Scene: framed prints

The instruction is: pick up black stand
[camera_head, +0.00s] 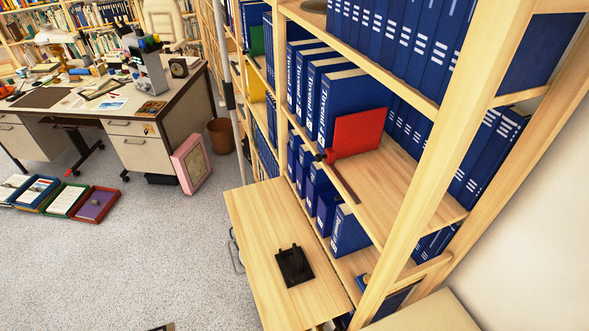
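The black stand (294,266) lies on a light wooden tabletop (255,222) beside the bookshelf, towards the tabletop's near end. It looks like a small dark plate with a raised part on it. Nothing covers it from above. Neither of my grippers can be made out in this view, so their distance from the stand does not show.
A tall wooden shelf (410,205) with blue binders (350,100) and a red panel (357,132) stands close on the right. Several framed prints lie on the grey floor (130,255) at left. A cluttered desk (130,125) stands behind. A dark item at the bottom edge is cut off.

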